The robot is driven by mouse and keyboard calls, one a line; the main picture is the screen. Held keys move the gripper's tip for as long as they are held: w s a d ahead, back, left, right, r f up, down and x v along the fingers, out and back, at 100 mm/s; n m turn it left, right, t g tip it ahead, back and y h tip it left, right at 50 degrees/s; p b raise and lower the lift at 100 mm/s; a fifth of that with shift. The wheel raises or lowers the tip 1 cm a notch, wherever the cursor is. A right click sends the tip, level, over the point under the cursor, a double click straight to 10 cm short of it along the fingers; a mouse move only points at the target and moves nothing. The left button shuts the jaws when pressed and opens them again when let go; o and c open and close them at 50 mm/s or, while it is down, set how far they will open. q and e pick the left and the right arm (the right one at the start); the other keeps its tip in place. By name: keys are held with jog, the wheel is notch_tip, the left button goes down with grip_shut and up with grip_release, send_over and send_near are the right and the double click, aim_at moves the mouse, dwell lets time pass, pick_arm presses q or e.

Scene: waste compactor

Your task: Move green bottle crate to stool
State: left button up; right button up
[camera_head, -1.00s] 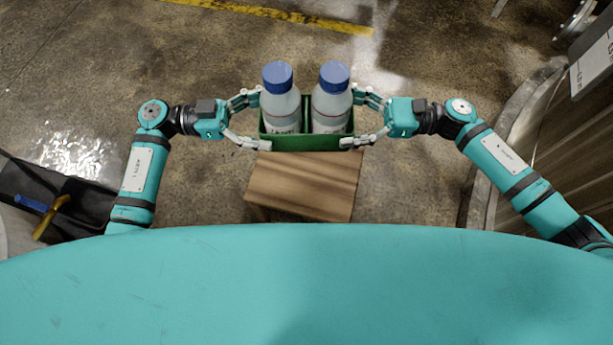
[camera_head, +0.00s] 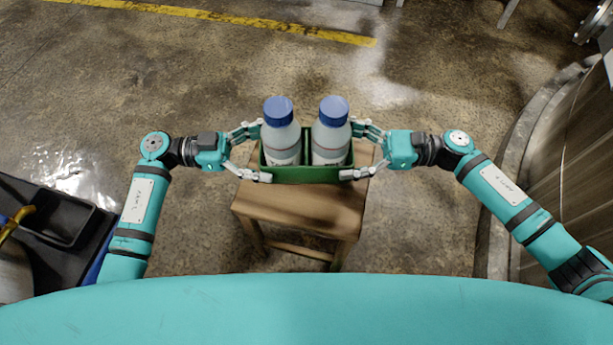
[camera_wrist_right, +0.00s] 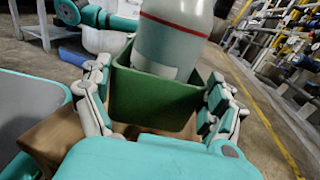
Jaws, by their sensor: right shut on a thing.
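The green bottle crate (camera_head: 306,175) is held upright between my two grippers in the head view, with two white blue-capped bottles (camera_head: 283,140) in it. My left gripper (camera_head: 258,150) has its fingers closed around the crate's left end. My right gripper (camera_head: 358,150) is shut on its right end; in the right wrist view its fingers (camera_wrist_right: 158,80) straddle the green end wall (camera_wrist_right: 152,105). The wooden stool (camera_head: 300,210) is below the crate, which overlaps the far part of its top. Whether the crate touches the stool cannot be told.
A black bin-like tray (camera_head: 50,215) stands at the left with a yellow-handled item. A large round metal drum (camera_head: 545,150) is at the right. The concrete floor beyond the stool is clear up to a yellow line (camera_head: 220,17).

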aim_at(347, 163)
dwell(0.4)
pick_arm(q)
jog(key=shift+f+b, duration=2.35)
jog(key=shift+b, duration=0.15)
pick_arm(e)
jog(key=shift+f, duration=2.35)
pick_arm(q)
jog(key=o, duration=1)
pick_arm(e)
jog(key=o, duration=1)
jog(key=shift+d, duration=0.2)
pick_arm(q)
jog(key=a, duration=1.2)
pick_arm(e)
jog(key=d, duration=1.1)
jog(key=shift+s+d, duration=0.1)
jog(key=shift+d, duration=0.2)
